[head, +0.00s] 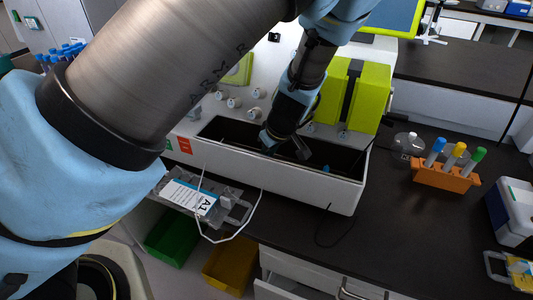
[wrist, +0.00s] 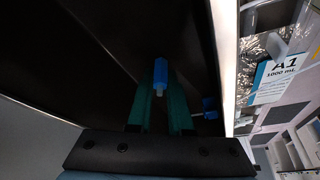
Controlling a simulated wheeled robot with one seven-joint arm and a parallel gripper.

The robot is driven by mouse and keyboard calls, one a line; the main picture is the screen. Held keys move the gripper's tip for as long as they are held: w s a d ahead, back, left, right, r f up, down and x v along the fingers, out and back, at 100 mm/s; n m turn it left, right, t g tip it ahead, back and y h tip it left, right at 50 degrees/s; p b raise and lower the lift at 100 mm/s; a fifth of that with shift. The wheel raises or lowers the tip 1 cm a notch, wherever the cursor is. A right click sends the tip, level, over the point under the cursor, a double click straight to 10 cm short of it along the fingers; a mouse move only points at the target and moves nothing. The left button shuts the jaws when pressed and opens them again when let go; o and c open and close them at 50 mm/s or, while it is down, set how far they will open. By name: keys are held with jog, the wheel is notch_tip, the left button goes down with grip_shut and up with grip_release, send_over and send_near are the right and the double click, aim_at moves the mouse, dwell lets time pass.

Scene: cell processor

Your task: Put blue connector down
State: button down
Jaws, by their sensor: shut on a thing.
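The blue connector (wrist: 160,70) is between the green fingertips of my gripper (wrist: 159,92) in the wrist view, with a pale tip toward the palm. My gripper is shut on it. In the head view my gripper (head: 286,150) reaches down into the dark trough of the white machine (head: 335,198). The held connector cannot be made out there. A second small blue piece (wrist: 209,104) shows right of the fingers in the wrist view. A small blue spot (head: 326,168) also shows in the trough in the head view; I cannot tell if they are the same.
A bag labelled A1 (head: 195,198) with white tubing hangs at the machine's front left. An orange rack (head: 440,177) with capped tubes and a clear bottle (head: 407,146) stand on the dark counter (head: 400,235) at right. Green and yellow bins (head: 230,268) are below.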

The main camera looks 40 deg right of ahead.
jog(key=shift+f, duration=0.15)
jog(key=c, duration=0.8)
grip_release()
jog(key=shift+c, duration=0.2)
